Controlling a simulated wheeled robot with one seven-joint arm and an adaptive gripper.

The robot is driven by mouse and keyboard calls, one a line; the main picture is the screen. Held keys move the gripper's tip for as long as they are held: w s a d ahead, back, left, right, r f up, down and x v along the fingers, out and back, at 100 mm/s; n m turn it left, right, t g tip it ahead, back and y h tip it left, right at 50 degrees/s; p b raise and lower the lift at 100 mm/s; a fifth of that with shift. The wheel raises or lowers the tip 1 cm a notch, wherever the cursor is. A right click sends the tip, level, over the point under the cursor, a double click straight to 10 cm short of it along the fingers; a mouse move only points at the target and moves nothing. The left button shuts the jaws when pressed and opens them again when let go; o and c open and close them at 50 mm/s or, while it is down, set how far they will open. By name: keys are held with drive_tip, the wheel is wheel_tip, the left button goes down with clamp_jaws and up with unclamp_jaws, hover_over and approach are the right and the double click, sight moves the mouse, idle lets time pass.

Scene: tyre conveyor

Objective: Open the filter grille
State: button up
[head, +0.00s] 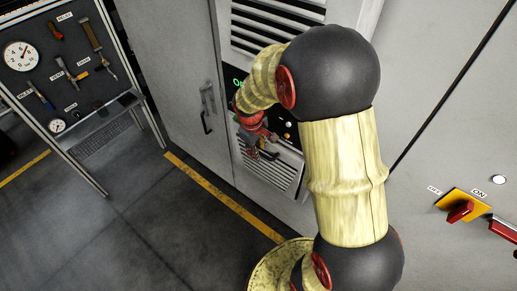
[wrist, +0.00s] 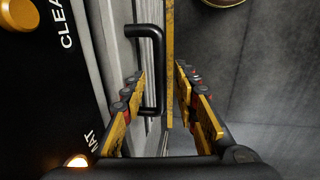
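The filter grille (head: 277,173) is a pale slatted panel low on the grey cabinet, below the control panel, partly hidden by my arm. My gripper (head: 256,150) is in front of its upper part in the head view. In the wrist view a black bar handle (wrist: 159,72) stands out from a pale surface, which looks like the grille seen edge-on. The yellow-and-black fingers of my gripper (wrist: 160,72) are open, one on each side of the handle bar in the picture. Gaps show between bar and fingers. I cannot tell how deep the bar sits between them.
A black control panel (wrist: 35,80) with lit buttons is close on the left in the wrist view. Another black door handle (head: 206,108) is on the cabinet. A tool board (head: 75,60) stands at left. The floor (head: 130,220) with its yellow line is clear. A red-yellow switch (head: 460,210) is at right.

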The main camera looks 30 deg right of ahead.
drive_tip(key=shift+c, duration=0.8)
clamp_jaws()
